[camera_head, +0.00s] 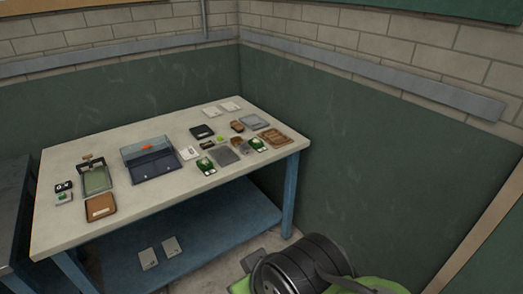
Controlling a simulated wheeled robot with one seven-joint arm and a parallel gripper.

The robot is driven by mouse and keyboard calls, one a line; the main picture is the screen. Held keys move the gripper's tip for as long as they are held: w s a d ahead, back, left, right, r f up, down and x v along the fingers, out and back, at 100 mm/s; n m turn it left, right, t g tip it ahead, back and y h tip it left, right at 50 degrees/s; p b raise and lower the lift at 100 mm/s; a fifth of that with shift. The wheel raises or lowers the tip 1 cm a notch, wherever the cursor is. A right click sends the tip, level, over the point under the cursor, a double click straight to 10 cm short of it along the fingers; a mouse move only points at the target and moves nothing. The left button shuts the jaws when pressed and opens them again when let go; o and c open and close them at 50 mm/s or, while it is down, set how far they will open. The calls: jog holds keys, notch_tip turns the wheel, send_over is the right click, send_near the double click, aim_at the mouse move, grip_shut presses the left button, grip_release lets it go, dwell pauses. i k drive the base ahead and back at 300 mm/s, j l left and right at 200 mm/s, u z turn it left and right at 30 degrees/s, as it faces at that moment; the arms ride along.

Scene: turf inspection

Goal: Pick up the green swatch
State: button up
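Several small green items lie on the table, too small to tell for certain which is the green swatch. One dark green piece with a white part (206,165) lies near the middle front. A similar green piece (257,144) lies to its right. A small bright green item (220,139) lies behind them. A tiny green spot shows on a small pale piece (64,197) at the left. My gripper is not in view.
The pale table (160,210) has blue legs and a lower shelf. On it are a greenish tray (96,180), an open dark blue case (153,163), and a brown tray (100,207). A black ribbed round object (300,268) with green parts is at the bottom. Walls close the back and right.

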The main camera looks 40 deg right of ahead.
aim_at(204, 163)
jog(key=i+j, duration=0.15)
jog(key=i, duration=0.4)
jog(key=i+j, duration=0.15)
jog(key=i, duration=0.35)
jog(key=i+j, duration=0.1)
jog(key=i, duration=0.45)
jog(key=z, duration=0.05)
